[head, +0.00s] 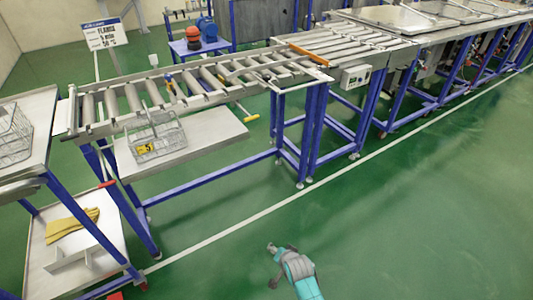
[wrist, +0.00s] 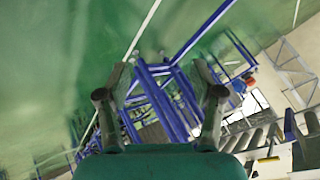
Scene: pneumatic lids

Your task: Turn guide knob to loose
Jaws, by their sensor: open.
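The roller conveyor (head: 130,100) runs across the head view on blue legs, with a rail along its rollers.
A wire basket (head: 156,138) with a yellow tag sits on a shelf before the rollers. Another basket (head: 14,135) stands on the left table. Yellow gloves (head: 72,224) lie on a lower shelf. A control box (head: 355,76) hangs right. The green floor in front is clear.

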